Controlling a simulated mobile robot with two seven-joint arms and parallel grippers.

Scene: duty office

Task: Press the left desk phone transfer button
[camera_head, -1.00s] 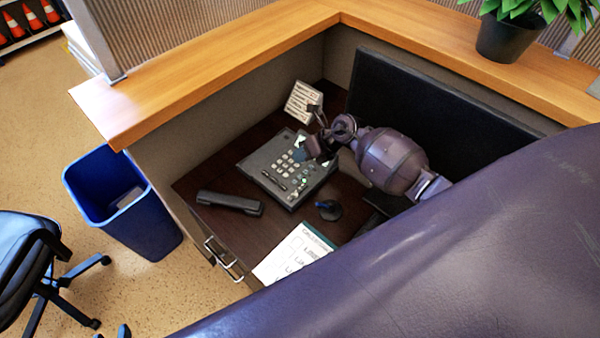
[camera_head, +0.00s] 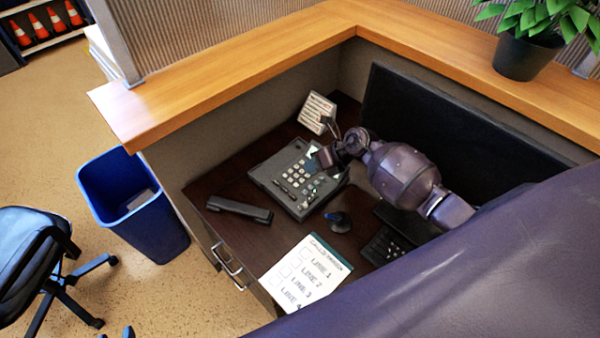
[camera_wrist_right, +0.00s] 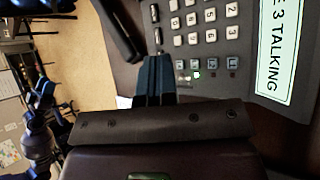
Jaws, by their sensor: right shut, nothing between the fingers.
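A dark desk phone (camera_head: 270,176) sits on the desk; it is the only phone I see. Its handset (camera_head: 238,209) lies off it, on the left. In the right wrist view the phone's number keys (camera_wrist_right: 205,17), a lit screen (camera_wrist_right: 277,45) with "3 TALKING" legible and a row of small keys (camera_wrist_right: 213,63) show, one with a green light. I cannot read which is the transfer button. My right gripper (camera_head: 325,157) is over the phone's far right part, shut and empty; its fingertips also show in the right wrist view (camera_wrist_right: 155,65). Contact with the phone cannot be told.
A dark monitor (camera_head: 440,120) stands behind my right arm. A white card (camera_head: 318,112), a mouse (camera_head: 338,221), a keyboard (camera_head: 385,247) and a "Line" list sheet (camera_head: 305,272) are around the phone. A wooden ledge (camera_head: 240,62) borders the desk. A blue bin (camera_head: 125,195) stands left.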

